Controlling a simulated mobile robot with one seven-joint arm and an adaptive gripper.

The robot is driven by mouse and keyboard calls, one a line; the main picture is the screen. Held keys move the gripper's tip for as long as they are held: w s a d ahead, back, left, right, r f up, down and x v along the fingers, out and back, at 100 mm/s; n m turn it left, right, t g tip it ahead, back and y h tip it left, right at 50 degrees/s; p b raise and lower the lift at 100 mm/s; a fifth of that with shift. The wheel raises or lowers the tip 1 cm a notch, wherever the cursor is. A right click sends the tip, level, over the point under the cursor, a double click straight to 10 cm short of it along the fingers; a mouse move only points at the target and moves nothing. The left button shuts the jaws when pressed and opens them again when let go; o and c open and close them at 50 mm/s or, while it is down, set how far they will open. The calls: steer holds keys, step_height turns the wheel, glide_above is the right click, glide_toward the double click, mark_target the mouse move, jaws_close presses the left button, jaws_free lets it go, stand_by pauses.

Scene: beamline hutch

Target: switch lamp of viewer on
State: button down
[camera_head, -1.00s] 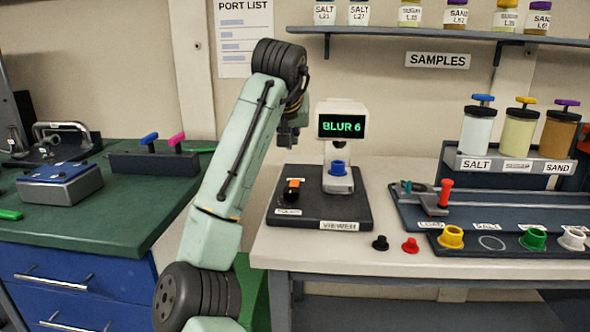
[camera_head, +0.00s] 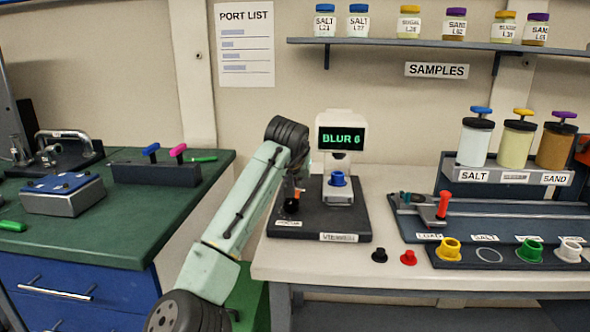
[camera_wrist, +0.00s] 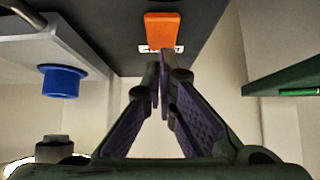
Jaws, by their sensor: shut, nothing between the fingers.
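The viewer (camera_head: 341,115) is a white unit on a dark base labelled VIEWER (camera_head: 338,237), with a lit screen that reads BLUR 6. A blue cup-like part (camera_head: 338,179) sits under its head; it also shows in the wrist view (camera_wrist: 62,82). An orange block-shaped control is on the base's left side, mostly hidden by my arm in the head view. It shows clearly in the wrist view (camera_wrist: 161,29), with a small unreadable label beside it. My gripper (camera_wrist: 159,80) is shut and empty, its fingertips close to the orange control; contact cannot be told.
Black (camera_head: 379,256) and red (camera_head: 409,258) small parts lie at the bench front. A rail fixture with a red handle (camera_head: 444,203) and a tray with yellow (camera_head: 449,248), green and white cups stand right. A green bench (camera_head: 130,225) is at left.

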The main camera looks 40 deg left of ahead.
stand_by(0.3)
steer(key=shift+w+r+p, duration=0.2)
steer(key=shift+r+p, duration=0.05)
steer(key=shift+p, duration=0.75)
steer(key=shift+f+g+p, duration=0.35)
steer(key=shift+g+p, duration=0.15)
steer(key=shift+p, duration=0.65)
steer(key=shift+a+f+b, duration=0.1)
steer(key=shift+f+b, duration=0.2)
steer(key=shift+b, duration=0.1)
steer(key=shift+s, duration=0.2)
steer(key=shift+s+d+b, duration=0.35)
steer(key=shift+s+d, duration=0.1)
steer(key=shift+s, duration=0.1)
steer(key=shift+r, duration=0.1)
